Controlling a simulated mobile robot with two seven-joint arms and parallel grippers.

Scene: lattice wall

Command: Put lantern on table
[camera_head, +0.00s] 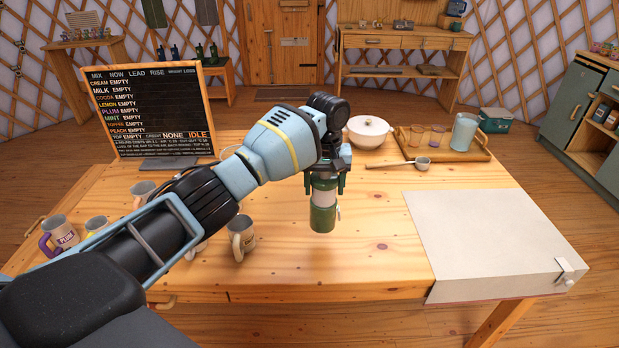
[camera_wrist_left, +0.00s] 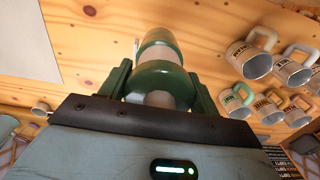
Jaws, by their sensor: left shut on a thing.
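The lantern (camera_head: 323,207) is a green cylinder with a pale middle band, upright over the middle of the wooden table (camera_head: 372,262). My left gripper (camera_head: 325,180) comes down on it from above and is shut on its upper part. In the left wrist view the lantern (camera_wrist_left: 160,82) sits between the two green fingers, with wood behind it. I cannot tell whether its base touches the tabletop. My right gripper is in neither view.
Several mugs (camera_head: 242,238) stand left of the lantern, partly behind my arm. A menu board (camera_head: 150,105) stands at the back left. A white pot (camera_head: 368,131), a ladle (camera_head: 400,164) and a tray (camera_head: 470,155) are at the back. A pale mat (camera_head: 485,240) covers the right side. Wood around the lantern's front and right is clear.

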